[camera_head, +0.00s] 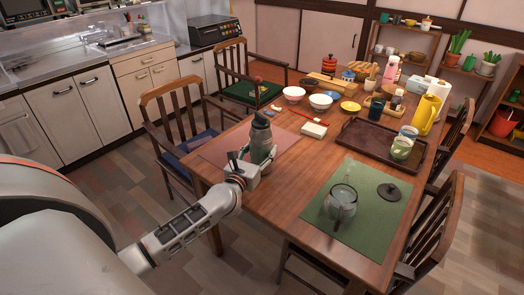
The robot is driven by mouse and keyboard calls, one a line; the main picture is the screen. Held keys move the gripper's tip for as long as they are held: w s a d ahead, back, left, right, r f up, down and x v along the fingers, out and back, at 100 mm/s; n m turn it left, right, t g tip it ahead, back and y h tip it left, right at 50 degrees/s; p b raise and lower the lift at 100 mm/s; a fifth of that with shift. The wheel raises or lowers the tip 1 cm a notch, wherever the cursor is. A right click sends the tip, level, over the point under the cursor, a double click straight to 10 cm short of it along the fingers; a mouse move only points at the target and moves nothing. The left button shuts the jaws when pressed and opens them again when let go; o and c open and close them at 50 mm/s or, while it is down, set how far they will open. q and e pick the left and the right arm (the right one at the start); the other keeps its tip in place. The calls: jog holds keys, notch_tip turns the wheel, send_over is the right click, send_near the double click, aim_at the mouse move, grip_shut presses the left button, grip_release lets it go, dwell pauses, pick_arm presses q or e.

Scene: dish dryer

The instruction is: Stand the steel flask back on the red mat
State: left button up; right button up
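The steel flask (262,148), grey-green with a dark cap, stands nearly upright at the near left side of the table. The red mat (218,151), a dull pinkish red, lies flat around and behind it at the table's left edge. My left gripper (254,168) reaches in from the left and appears shut around the flask's lower part. The gripper hides the flask's base, so I cannot tell whether it touches the mat. My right gripper is not in view.
A green mat (370,228) holds a glass pot (341,203) and a dark lid (389,192). A brown tray (356,151) with cups lies behind it. Chairs surround the table.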

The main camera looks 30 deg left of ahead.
pick_arm(q)
jog(key=o, duration=1.9)
jog(key=shift+s+r, duration=0.1)
jog(key=shift+r, duration=0.15)
jog(key=s, duration=0.4)
jog(key=s+d, duration=0.1)
jog(key=s, duration=0.2)
jog(key=s+d, duration=0.1)
jog(key=s, duration=0.3)
jog(key=shift+s+d+f, duration=0.1)
jog(key=shift+s, duration=0.2)
jog(key=shift+d, duration=0.1)
